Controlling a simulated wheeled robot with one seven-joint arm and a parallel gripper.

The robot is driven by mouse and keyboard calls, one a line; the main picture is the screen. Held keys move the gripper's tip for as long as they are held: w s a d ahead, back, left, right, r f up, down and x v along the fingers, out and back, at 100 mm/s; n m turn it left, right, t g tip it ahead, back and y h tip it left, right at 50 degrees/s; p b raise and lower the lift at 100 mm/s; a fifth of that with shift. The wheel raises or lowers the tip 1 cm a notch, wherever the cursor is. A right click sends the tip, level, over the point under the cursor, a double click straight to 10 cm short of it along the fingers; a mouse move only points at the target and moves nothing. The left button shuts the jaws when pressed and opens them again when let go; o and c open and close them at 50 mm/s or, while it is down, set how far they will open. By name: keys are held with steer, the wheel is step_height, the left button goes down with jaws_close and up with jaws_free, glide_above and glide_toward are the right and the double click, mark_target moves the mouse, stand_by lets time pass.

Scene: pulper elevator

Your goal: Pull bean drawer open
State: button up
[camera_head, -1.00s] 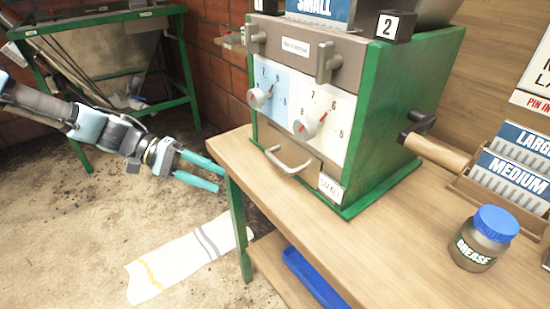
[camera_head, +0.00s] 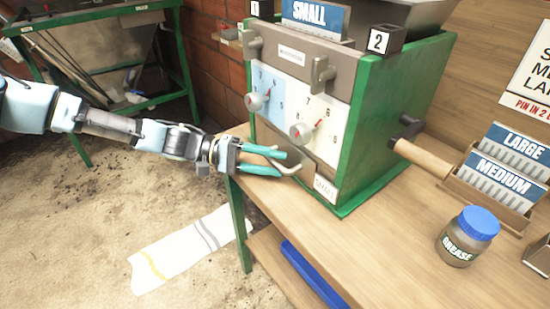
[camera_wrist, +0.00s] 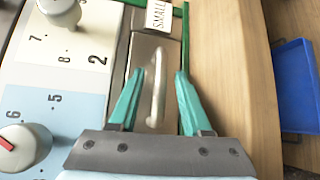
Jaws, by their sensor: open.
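The bean drawer (camera_wrist: 142,60) is a brownish-grey front low on the green machine, with a "SMALL" tag beside it. Its pale curved handle (camera_head: 290,168) sits at the fingertips in the head view. In the wrist view the handle (camera_wrist: 157,88) lies between the two teal fingers, with space on both sides. My gripper (camera_head: 282,163) is open at the drawer front, partly hiding it in the head view. The drawer looks closed, though the fingers cover part of its edge.
Two dial knobs (camera_head: 301,131) sit just above the drawer. The machine stands on a wooden table (camera_head: 340,237). A grease jar (camera_head: 467,237) and a wooden-handled crank (camera_head: 422,158) are to the right. A blue tray (camera_head: 312,274) is below the tabletop.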

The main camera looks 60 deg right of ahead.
steer(key=shift+s+d+f, duration=0.1)
steer(key=shift+s+d, duration=0.1)
steer(key=shift+s, duration=0.15)
steer(key=shift+c, duration=0.2)
jaws_close()
stand_by(1.0)
